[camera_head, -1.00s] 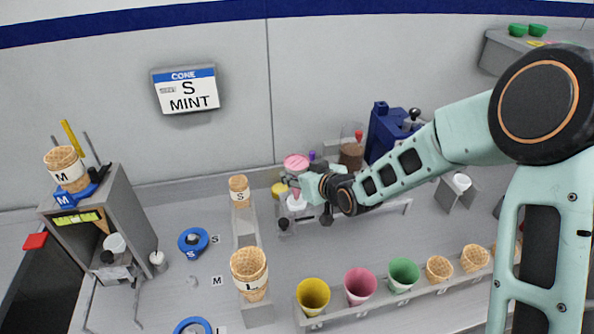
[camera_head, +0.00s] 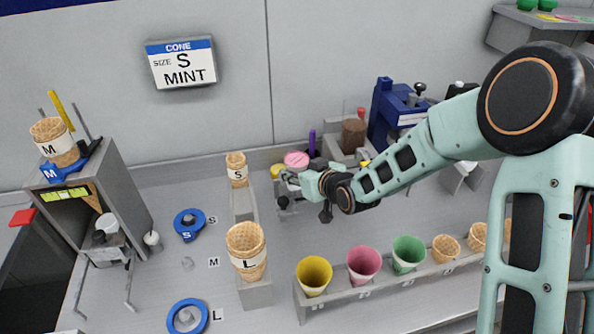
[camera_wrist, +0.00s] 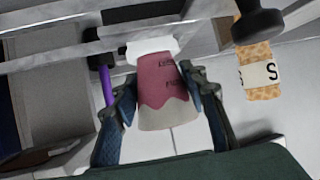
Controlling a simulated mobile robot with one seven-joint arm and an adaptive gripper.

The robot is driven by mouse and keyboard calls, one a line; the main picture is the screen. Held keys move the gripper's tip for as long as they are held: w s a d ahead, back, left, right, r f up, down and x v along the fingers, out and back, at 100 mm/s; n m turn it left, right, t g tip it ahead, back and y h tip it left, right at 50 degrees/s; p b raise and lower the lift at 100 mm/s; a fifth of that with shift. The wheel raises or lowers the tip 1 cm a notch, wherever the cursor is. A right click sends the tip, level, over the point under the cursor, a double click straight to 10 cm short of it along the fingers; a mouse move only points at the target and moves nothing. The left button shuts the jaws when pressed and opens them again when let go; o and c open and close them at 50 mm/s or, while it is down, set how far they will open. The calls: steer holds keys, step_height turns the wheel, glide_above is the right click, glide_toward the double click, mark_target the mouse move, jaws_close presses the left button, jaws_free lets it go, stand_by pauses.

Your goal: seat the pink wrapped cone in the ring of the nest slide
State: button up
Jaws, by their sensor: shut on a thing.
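The pink wrapped cone (camera_wrist: 165,85) is between my fingers in the wrist view, with a pale wavy band at its wide end. In the head view its pink round top (camera_head: 296,159) shows just above my gripper (camera_head: 287,180). My gripper (camera_wrist: 160,118) is shut on it. A white ring-like piece (camera_wrist: 150,47), apparently the nest slide's ring, is at the cone's narrow end; I cannot tell how far the cone is inside it. The slide is mostly hidden by my gripper in the head view; a black knob (camera_head: 283,202) shows just below.
A front rack (camera_head: 335,303) holds yellow, pink and green cups and several plain cones. A purple marker (camera_wrist: 107,85) and a blue press (camera_head: 384,110) stand behind.

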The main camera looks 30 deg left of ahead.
stand_by(0.3)
steer(key=o, duration=0.9)
steer(key=v, duration=1.2)
